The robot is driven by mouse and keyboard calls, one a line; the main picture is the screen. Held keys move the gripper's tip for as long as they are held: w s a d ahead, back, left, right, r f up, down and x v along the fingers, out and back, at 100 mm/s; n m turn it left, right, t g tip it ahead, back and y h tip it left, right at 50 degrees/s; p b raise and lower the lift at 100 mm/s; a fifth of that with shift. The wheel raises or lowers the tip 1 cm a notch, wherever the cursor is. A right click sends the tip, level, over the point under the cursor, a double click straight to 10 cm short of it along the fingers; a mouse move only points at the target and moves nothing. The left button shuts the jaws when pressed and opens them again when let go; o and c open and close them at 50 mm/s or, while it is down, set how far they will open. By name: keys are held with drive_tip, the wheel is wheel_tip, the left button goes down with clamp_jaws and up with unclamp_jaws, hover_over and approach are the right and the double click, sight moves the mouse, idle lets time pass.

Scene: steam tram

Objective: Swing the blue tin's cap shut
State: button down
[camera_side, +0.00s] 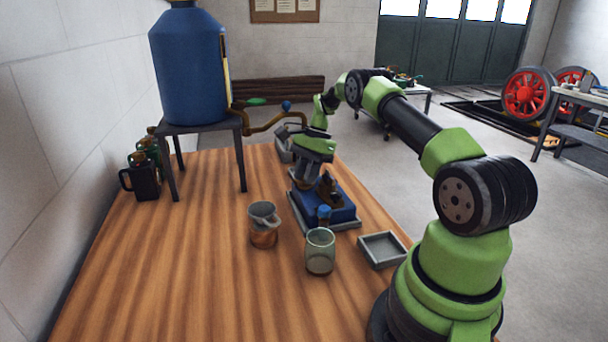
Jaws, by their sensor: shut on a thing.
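The blue tin (342,212) lies low in a grey tray on the wooden table, in the middle of the side view. A dark brass-coloured fitting (327,187) stands up on its top, and a small blue knob (324,214) shows at its near end. My gripper (303,184) points down over the left part of the tin, beside the brass fitting. It is shut on what looks like the tin's cap; the fingertips and most of the cap are small and partly hidden, so the cap's angle cannot be told.
An empty square grey tray (382,249) is at right. A big blue tank (188,70) on a stand has a brass pipe (262,126) reaching near my wrist. The front left table is clear.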

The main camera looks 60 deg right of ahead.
drive_tip(key=shift+d+n+g, duration=0.25)
drive_tip(key=shift+n+g, duration=0.15)
drive_tip(key=shift+n, duration=0.6)
drive_tip(key=c, duration=1)
unclamp_jaws()
